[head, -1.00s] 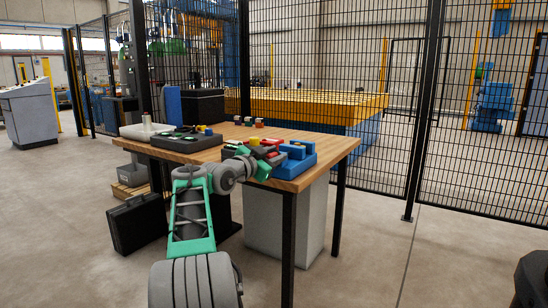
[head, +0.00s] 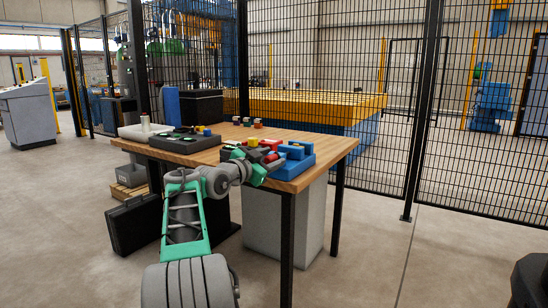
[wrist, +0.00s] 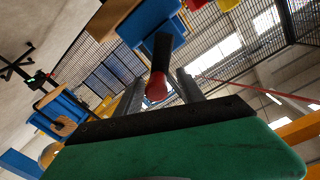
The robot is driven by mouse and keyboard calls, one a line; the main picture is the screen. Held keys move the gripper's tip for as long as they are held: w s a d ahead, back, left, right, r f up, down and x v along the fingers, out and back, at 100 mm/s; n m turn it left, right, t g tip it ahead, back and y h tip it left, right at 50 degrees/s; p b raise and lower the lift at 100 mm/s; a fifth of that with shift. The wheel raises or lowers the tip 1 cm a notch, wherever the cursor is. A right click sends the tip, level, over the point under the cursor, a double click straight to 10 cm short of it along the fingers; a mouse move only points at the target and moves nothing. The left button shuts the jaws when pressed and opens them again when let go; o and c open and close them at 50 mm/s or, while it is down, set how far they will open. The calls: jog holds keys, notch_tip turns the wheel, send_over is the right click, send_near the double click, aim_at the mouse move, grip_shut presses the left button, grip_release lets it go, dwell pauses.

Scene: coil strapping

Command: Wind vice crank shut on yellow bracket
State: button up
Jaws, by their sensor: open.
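A blue vice (head: 298,163) stands at the right end of the wooden table in the head view. In the wrist view a blue block (wrist: 150,18) carries a dark crank arm with a red knob (wrist: 157,88). My gripper (wrist: 160,90) is open, with one finger on each side of the knob; I cannot tell whether either touches it. In the head view my gripper (head: 266,166) is just left of the blue vice. A small yellow piece (head: 253,142) sits beside red parts; I cannot tell whether it is the bracket. The vice jaws are not clear.
The wooden table (head: 318,172) also bears a dark tray (head: 183,142) and several small coloured blocks at the back. A black case (head: 134,223) stands on the floor at left. Mesh fencing (head: 400,130) runs behind the table. Open floor lies at right.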

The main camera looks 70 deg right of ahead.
jog(key=a, duration=0.2)
jog(key=w+a+p, duration=0.1)
jog(key=a, duration=0.2)
jog(key=shift+a+r, duration=0.15)
jog(key=shift+r, duration=0.05)
jog(key=shift+a+f, duration=0.15)
jog(key=shift+a, duration=0.3)
